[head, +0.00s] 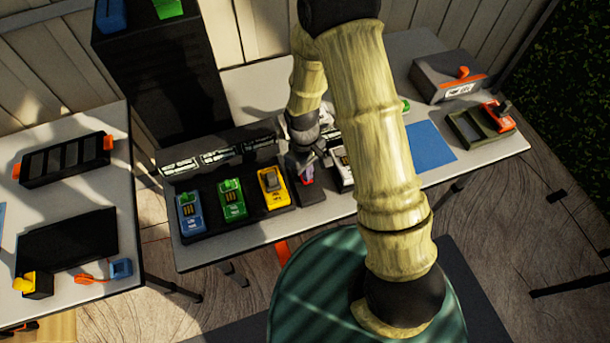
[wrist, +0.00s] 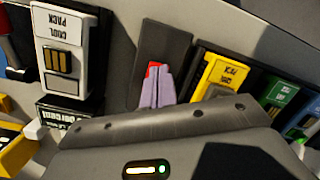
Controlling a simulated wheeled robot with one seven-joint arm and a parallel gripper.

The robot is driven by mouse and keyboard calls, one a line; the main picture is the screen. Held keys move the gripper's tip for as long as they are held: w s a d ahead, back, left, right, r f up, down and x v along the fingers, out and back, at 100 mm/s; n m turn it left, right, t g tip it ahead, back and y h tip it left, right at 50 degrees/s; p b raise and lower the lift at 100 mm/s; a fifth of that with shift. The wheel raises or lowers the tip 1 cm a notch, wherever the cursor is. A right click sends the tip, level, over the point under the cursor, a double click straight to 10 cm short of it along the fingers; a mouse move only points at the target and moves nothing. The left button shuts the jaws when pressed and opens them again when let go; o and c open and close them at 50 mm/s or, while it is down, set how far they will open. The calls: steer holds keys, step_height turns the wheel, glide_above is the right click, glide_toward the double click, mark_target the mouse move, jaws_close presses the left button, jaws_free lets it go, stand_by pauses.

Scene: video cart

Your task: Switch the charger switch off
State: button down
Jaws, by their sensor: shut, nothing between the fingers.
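The charger switch is a small dark box (head: 311,194) on the middle table, right of the yellow pack; its plate (wrist: 172,40) also shows in the wrist view. A red part (wrist: 153,69) of the switch shows just beyond my fingertips. My gripper (head: 307,172) is shut and empty, its lilac fingers (wrist: 158,86) together over the box at the red part. They look close to it or touching; I cannot tell which. The fingers hide most of the red part, so its position is unclear.
Blue (head: 190,214), green (head: 232,200) and yellow (head: 272,188) packs sit in a black charger left of the switch. A white "cool pack" (wrist: 72,50) stands on its other side, close by. My arm covers part of the table.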

steer(key=shift+s+f+b, duration=0.1)
steer(key=shift+f+b, duration=0.45)
steer(key=shift+f, duration=0.25)
stand_by(0.9)
steer(key=shift+r, duration=0.1)
steer(key=shift+w+a+r+p, duration=0.1)
steer(key=shift+w+r+p, duration=0.1)
steer(key=shift+r+p, duration=0.9)
steer(key=shift+w+r+p, duration=0.2)
steer(key=shift+r+p, duration=0.65)
steer(key=shift+r, duration=0.3)
steer(key=shift+w+a+r+p, duration=0.1)
steer(key=shift+w+r+p, duration=0.1)
steer(key=shift+r+p, duration=0.9)
steer(key=shift+d+r, duration=0.1)
steer(key=s+d+r+m+t, duration=0.1)
steer(key=s+d+r+m, duration=0.1)
steer(key=r, duration=0.4)
steer(key=s+d+r+m+t, duration=0.2)
steer(key=d+r+m, duration=0.2)
steer(key=d+r, duration=0.2)
steer(key=s+d+r+m+t, duration=0.1)
steer(key=s+d+r+m, duration=0.1)
steer(key=r, duration=0.6)
steer(key=shift+s+d+m+t+y, duration=0.35)
steer(key=shift+d+m, duration=0.25)
steer(key=shift+d, duration=0.3)
